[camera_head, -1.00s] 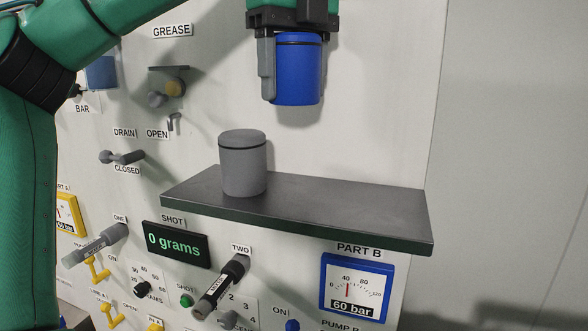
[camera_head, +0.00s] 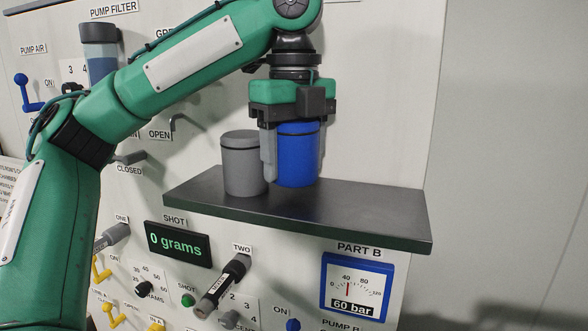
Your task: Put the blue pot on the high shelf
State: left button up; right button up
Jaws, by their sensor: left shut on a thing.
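The blue pot (camera_head: 298,155) is upright with its base at the top surface of the high shelf (camera_head: 365,208). It stands just right of a grey pot (camera_head: 242,165). My left gripper (camera_head: 296,165) comes down from above and is shut on the blue pot; one grey finger shows along the pot's left side, between the two pots. The other finger is mostly hidden. Whether the pot's base fully rests on the shelf is hard to tell. My right gripper is not in view.
The right part of the shelf is clear. Below the shelf are a blue-framed gauge (camera_head: 354,288), a shot display (camera_head: 178,244) and a black-handled lever (camera_head: 221,286). The panel's upper left has a pump filter (camera_head: 101,55) and a blue lever (camera_head: 25,92).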

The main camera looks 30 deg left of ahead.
pick_arm(q)
jog(key=shift+w+a+f, duration=0.1)
jog(key=shift+f, duration=0.5)
jog(key=shift+w+a+f, duration=0.1)
jog(key=shift+f, duration=0.5)
jog(key=shift+d, duration=0.1)
jog(key=shift+s, duration=0.15)
jog(key=o, duration=1.1)
jog(key=shift+f, duration=0.1)
jog(key=shift+d+r, duration=0.1)
jog(key=shift+r, duration=6.1)
